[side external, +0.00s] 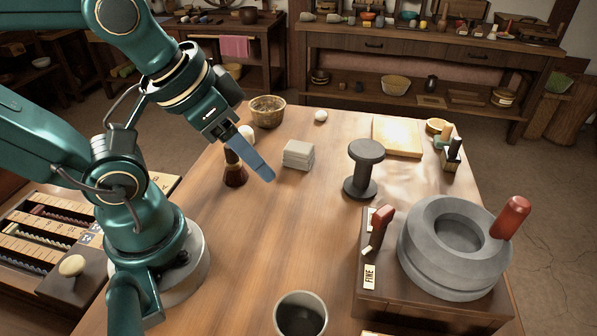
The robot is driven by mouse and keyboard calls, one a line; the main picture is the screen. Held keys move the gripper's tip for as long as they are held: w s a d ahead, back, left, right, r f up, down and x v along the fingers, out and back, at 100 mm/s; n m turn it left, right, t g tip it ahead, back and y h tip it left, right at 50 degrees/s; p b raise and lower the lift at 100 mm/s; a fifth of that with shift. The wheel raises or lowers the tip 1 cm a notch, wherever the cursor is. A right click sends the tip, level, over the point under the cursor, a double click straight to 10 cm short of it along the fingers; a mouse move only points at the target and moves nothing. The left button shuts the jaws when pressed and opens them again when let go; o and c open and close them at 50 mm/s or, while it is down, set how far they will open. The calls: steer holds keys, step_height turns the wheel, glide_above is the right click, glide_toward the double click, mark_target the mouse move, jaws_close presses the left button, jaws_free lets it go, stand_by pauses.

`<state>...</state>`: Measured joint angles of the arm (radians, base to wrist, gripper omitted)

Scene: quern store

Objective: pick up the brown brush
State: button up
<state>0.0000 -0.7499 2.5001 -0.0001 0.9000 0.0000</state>
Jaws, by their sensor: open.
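The brown brush appears to be the dark reddish-brown upright piece (235,176) on the left part of the wooden table, with a narrow top and a wider base. Its top is partly covered by my gripper. My gripper (266,172) has blue fingers angled down to the right, above the table and beside the brush in the picture. The fingers overlap in this view, so the gap between them is hard to see. They are open and nothing shows between them. I cannot tell how far they are from the brush in depth.
A pale folded stack (298,154), a bowl (267,111) and a white ball (320,116) stand nearby. A grey spool-shaped stand (364,168), a stone quern (455,248) and a cup (301,315) stand farther right and in front. The table's middle is clear.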

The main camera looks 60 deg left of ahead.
steer(key=shift+o, duration=1.4)
steer(key=shift+r, duration=0.1)
